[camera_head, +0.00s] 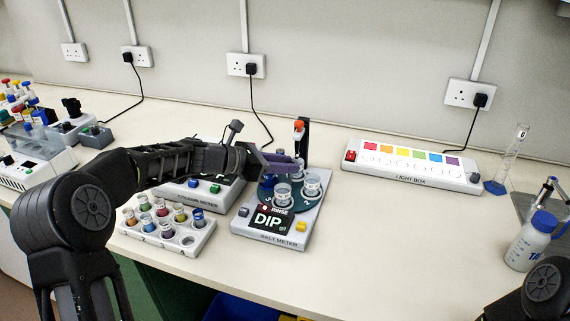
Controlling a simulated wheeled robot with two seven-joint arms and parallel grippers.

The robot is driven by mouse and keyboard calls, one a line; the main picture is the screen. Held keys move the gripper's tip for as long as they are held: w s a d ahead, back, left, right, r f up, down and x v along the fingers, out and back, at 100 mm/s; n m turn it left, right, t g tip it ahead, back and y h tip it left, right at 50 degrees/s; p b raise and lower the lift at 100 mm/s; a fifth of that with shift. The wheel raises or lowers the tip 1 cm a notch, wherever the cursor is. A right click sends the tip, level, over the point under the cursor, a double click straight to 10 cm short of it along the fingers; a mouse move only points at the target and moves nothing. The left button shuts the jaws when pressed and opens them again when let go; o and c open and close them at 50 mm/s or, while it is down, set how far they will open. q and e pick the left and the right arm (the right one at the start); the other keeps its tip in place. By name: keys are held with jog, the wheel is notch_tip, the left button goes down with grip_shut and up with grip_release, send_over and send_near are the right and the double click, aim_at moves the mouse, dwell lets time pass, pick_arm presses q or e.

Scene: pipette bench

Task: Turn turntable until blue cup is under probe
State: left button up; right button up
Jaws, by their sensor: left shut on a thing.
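The dark teal turntable (264,196) sits on the grey salt meter (297,232), whose display reads DIP. Two clear cups stand on it, one at the front (283,194) and one at the right (312,184). A small blue patch (269,181) shows at the left, perhaps the blue cup, mostly hidden. The probe (299,127), with an orange top, stands by a black post behind the turntable. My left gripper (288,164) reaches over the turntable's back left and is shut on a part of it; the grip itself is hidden. My right gripper is out of view.
A second meter (185,197) stands left of the salt meter, behind a white rack (195,240) of several small vials. The light box (412,166) lies at the back right. A wash bottle (529,242) stands far right. The bench right of the salt meter is clear.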

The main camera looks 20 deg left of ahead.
pick_arm(q)
grip_shut()
dwell(0.9)
